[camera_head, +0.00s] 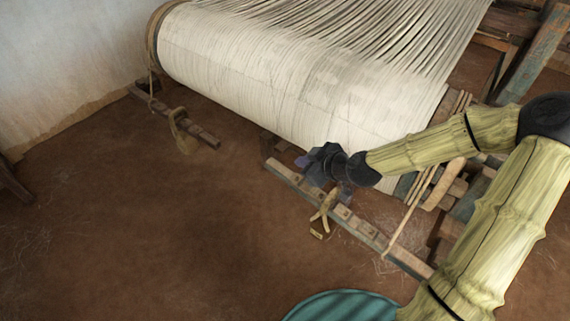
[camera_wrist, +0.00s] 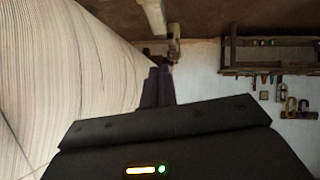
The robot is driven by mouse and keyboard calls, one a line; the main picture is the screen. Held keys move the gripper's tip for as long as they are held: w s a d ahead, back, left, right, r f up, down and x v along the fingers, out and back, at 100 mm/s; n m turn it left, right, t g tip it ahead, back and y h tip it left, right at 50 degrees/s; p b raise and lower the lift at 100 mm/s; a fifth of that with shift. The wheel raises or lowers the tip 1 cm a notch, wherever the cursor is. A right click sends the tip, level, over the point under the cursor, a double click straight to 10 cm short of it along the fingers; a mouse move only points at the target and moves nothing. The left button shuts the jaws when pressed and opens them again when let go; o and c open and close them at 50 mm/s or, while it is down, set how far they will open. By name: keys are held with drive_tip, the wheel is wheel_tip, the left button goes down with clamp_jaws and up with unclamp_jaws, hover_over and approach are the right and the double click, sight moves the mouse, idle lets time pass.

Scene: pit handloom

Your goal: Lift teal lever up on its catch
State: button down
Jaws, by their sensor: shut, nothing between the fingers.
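My gripper (camera_head: 303,161) is shut and empty, low in front of the white warp roll (camera_head: 270,90). Its purple fingers (camera_wrist: 158,86) show close together in the wrist view. I cannot single out the teal lever or its catch with certainty. A long wooden bar (camera_head: 365,231) with worn teal paint on its side runs below and beside my gripper; whether they touch is unclear. A tan strap or peg (camera_head: 324,210) sits on that bar. My wrist and gripper hide part of the loom frame behind them.
Another wooden bar (camera_head: 203,136) with a rope loop (camera_head: 181,125) lies to the left. Wooden sticks and beams crowd the right of my gripper. The brown earth floor (camera_head: 130,230) is open at front left. A wall shelf (camera_wrist: 268,57) with hanging tools shows in the wrist view.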

drive_tip(key=a, duration=0.1)
drive_tip(key=b, duration=0.1)
hover_over(278, 168)
drive_tip(key=s+d, duration=0.2)
drive_tip(key=s, duration=0.1)
wheel_tip(278, 168, down, 6)
drive_tip(key=f, duration=0.1)
drive_tip(key=w+f, duration=0.1)
drive_tip(key=f, duration=0.1)
drive_tip(key=shift+w+a+b, duration=0.15)
drive_tip(key=shift+a+b, duration=0.05)
drive_tip(key=shift+b, duration=0.15)
drive_tip(key=shift+w+f, duration=0.1)
drive_tip(key=shift+f, duration=0.3)
drive_tip(key=shift+f, duration=0.1)
drive_tip(key=shift+a+f, duration=0.15)
drive_tip(key=shift+f, duration=0.45)
